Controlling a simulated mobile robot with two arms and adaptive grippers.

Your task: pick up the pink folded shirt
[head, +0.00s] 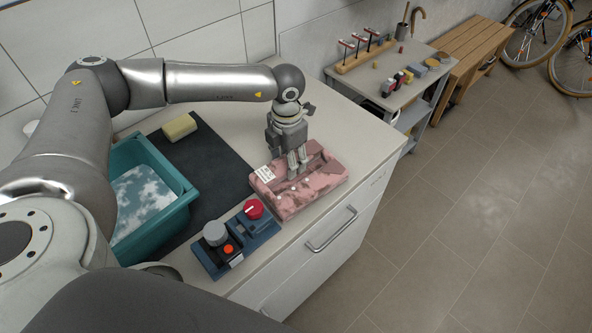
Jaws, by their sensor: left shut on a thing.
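The pink folded shirt (316,183) lies on the white counter near its front right edge, with a small white label on its left side. My left gripper (295,173) points down onto the middle of the shirt. Its fingers are shut on the shirt's fabric, and the fingertips are partly hidden in the folds. The shirt appears to rest on the counter; I cannot tell whether any part is lifted. My right gripper is not in view.
A teal basin (178,215) with blue-white cloth stands left on a dark mat (222,165), with a yellow block (179,127) behind. A control panel (234,240) with knobs lies in front of the mat. A side table (440,72) with small items and a wooden bench (470,50) stand beyond.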

